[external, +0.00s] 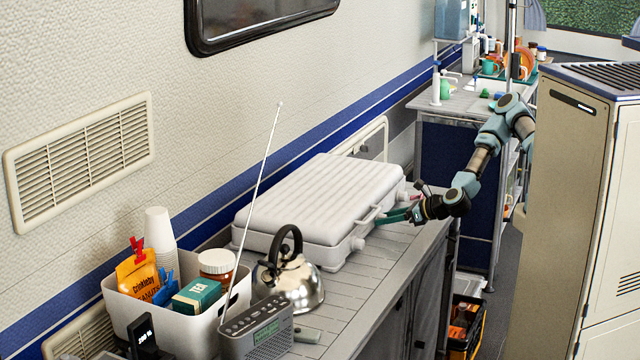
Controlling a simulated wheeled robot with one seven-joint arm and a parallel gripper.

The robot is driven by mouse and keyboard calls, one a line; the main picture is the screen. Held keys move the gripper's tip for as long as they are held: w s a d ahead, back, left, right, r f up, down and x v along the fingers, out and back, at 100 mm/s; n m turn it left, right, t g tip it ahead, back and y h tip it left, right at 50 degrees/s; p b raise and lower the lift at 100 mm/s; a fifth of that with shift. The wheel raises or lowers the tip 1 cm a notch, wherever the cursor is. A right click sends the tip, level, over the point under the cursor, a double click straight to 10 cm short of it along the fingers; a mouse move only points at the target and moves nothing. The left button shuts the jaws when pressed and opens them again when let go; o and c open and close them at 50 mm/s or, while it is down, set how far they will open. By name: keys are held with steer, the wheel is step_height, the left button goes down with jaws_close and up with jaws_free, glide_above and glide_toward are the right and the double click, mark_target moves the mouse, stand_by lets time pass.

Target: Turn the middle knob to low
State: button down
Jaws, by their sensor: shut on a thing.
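A white, ribbed, case-like stove (320,195) lies with its lid closed on the slatted counter. Along its front side I see a near knob (358,244), a carry handle (368,222) and a far knob (402,196). My gripper (384,218) reaches in from the right, its teal fingers at the middle of this front side. It is shut on what appears to be the middle knob, which the fingers hide. The knob's setting cannot be read from here.
A steel kettle (290,285) stands close to the stove's near end. A grey radio (258,330) with a tall antenna and a white bin (180,318) of groceries are nearer. A tall beige cabinet (565,200) stands right of my arm, across a narrow aisle.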

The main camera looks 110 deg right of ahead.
steer(key=n, duration=0.1)
steer(key=n+g+h, duration=0.1)
steer(key=shift+w+a+n, duration=0.2)
steer(key=shift+n, duration=0.1)
steer(key=n+g+h+b, duration=0.1)
steer(key=n+h, duration=0.1)
steer(key=shift+w+f+n+b, duration=0.1)
steer(key=shift+f+n+b, duration=0.05)
steer(key=shift+n+b, duration=0.2)
steer(key=n+h+b, duration=0.2)
steer(key=n, duration=0.1)
steer(key=shift+a+f+n+g+b, duration=0.1)
steer(key=shift+f+n+g+b, duration=0.15)
steer(key=shift+g+b, duration=0.15)
steer(key=shift+r+n+h+b, duration=0.1)
steer(key=shift+n+h+b, duration=0.2)
steer(key=shift+n+b, duration=0.4)
